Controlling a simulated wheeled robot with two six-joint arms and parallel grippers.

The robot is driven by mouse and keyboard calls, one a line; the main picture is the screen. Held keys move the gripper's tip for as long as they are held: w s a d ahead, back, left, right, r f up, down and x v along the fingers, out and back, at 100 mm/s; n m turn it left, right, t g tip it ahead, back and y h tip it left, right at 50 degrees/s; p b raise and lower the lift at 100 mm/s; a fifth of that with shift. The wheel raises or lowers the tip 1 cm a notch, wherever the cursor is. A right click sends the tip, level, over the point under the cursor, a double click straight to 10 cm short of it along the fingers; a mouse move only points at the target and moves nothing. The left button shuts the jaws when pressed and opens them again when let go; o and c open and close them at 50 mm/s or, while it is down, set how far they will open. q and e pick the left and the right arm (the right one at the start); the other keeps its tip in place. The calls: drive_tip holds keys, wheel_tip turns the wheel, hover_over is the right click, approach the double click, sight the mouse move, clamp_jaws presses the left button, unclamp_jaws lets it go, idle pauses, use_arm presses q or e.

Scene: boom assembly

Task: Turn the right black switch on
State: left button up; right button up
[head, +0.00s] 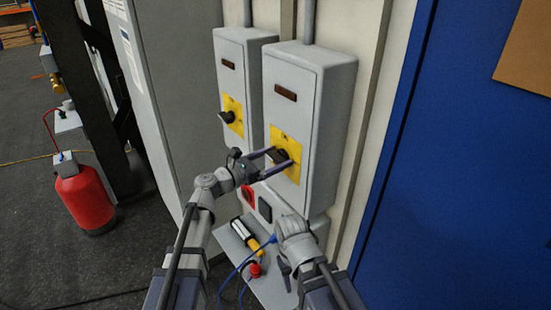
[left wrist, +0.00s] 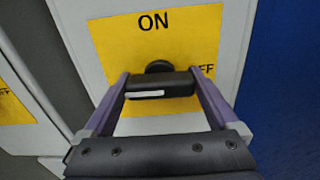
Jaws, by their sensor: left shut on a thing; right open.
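The right black switch (head: 280,155) sits on a yellow plate on the front of the right grey box. In the left wrist view its knob (left wrist: 160,84) lies crosswise, with a white mark on its face. ON is printed above it, and a partly covered OFF is at its right. My left gripper (head: 277,160) is shut on this knob, with one purple finger at each end. My right gripper (head: 284,274) is open and empty, lower down in front of the small shelf; its fingertips are small and hard to make out.
A second grey box with another black switch (head: 226,117) stands to the left. A blue panel (head: 460,170) is at right.

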use_arm(q)
drive_tip(key=m, duration=0.8)
drive_tip(key=shift+m, duration=0.4)
drive_tip(key=m, duration=0.4)
drive_tip(key=shift+s+f+m, duration=0.1)
drive_tip(key=shift+m, duration=0.2)
drive_tip(key=m, duration=0.4)
drive_tip(key=shift+d, duration=0.1)
drive_tip(key=shift+m, duration=0.3)
drive_tip(key=o, duration=1)
